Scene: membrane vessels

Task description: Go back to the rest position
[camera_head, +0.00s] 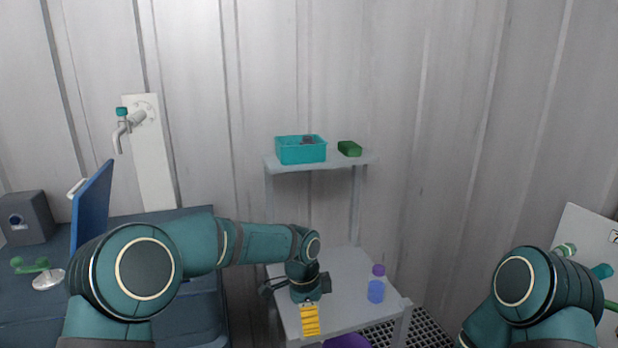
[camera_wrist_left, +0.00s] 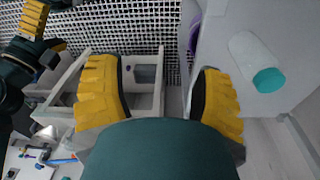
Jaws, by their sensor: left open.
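My left gripper (camera_head: 309,318) hangs over the front part of the lower grey shelf in the head view, its yellow finger pads low in the picture. In the left wrist view the left gripper (camera_wrist_left: 162,98) has its two yellow fingers wide apart with nothing between them. My right arm (camera_head: 540,290) is at the lower right of the head view, and its hand is out of that picture. The right gripper (camera_wrist_left: 42,34) shows small at the upper left of the left wrist view, with yellow pads; its opening is unclear.
The grey shelf unit (camera_head: 345,270) carries a blue bottle (camera_head: 376,291) with a purple cap, right of my left gripper. A teal bin (camera_head: 300,152) and a green block (camera_head: 349,149) stand on its top shelf. A blue monitor (camera_head: 91,212) stands left. A pale teal-ended cylinder (camera_wrist_left: 250,62) shows right.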

